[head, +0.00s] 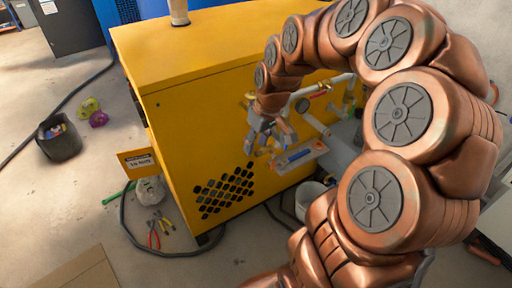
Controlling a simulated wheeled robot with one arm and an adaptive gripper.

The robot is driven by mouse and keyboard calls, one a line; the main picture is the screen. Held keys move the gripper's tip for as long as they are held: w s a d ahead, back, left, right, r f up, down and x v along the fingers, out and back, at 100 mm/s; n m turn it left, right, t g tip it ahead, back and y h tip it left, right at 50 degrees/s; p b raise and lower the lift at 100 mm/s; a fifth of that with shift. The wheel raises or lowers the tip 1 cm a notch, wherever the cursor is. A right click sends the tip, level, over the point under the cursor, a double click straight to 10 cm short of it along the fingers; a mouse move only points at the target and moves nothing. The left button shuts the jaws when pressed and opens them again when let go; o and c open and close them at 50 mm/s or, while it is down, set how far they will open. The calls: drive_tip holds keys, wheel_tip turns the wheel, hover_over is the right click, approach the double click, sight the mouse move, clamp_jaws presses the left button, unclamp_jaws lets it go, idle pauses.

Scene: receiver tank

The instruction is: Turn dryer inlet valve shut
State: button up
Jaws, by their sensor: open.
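Pipework (343,80) with small fittings runs along the right side of the yellow cabinet (190,130). A red handle (323,87) shows on the upper pipe, and a round dark gauge-like part (303,105) sits below it. I cannot tell which fitting is the dryer inlet valve; my arm and gripper cover part of this area. My gripper (264,143) is open, with its fingers pointing down, in front of the cabinet's side and left of the pipework. I see nothing between the fingers. I cannot tell whether it touches anything.
A small tray (311,150) with a blue item (300,155) is just right of and below my gripper. A white bucket (308,197) stands beneath it. Pliers (153,235), a hose (125,225) and a dark bin (60,142) are on the floor; the left floor is mostly clear.

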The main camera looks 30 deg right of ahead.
drive_tip(key=shift+s+a+r, duration=0.3)
drive_tip(key=shift+s+a, duration=0.3)
drive_tip(key=shift+s+a+r, duration=0.25)
drive_tip(key=shift+s+a, duration=0.35)
